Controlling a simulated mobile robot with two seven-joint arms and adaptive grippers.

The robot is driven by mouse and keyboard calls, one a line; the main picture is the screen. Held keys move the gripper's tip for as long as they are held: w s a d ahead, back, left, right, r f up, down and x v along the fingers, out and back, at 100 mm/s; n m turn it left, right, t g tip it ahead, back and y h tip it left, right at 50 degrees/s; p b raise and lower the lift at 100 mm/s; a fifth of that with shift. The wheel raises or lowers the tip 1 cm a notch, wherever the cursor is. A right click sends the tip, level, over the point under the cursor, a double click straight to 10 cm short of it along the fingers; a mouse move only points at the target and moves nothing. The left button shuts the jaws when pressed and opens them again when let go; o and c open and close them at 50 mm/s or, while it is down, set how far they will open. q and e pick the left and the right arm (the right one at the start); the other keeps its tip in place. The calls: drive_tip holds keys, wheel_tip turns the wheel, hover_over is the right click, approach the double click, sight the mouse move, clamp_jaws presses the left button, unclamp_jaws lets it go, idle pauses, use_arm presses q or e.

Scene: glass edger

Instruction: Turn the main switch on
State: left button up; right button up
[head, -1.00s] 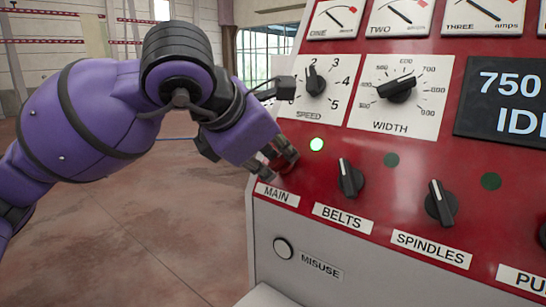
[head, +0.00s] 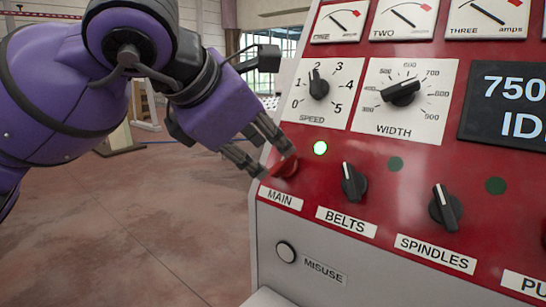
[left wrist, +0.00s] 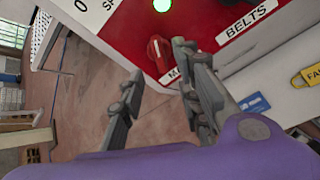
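The main switch is a red rotary knob (head: 286,167) above the MAIN label (head: 281,197), at the left edge of the red panel. A green lamp (head: 320,148) beside it is lit. My left gripper (head: 273,163) is open, with its fingertips just left of the knob and partly overlapping it in the head view. In the left wrist view the red knob (left wrist: 158,54) shows beyond the gap between the spread fingers (left wrist: 156,58), which hold nothing. Whether a finger touches the knob cannot be told. My right gripper is out of view.
Right of the knob are the BELTS switch (head: 354,182) and the SPINDLES switch (head: 445,208), with dark lamps. SPEED (head: 319,87) and WIDTH (head: 401,92) dials sit above. A MISUSE button (head: 286,251) is below. Open floor (head: 150,230) lies left of the panel.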

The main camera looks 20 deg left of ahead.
use_arm(q)
drive_tip(key=v, duration=0.5)
drive_tip(key=shift+s+r, duration=0.3)
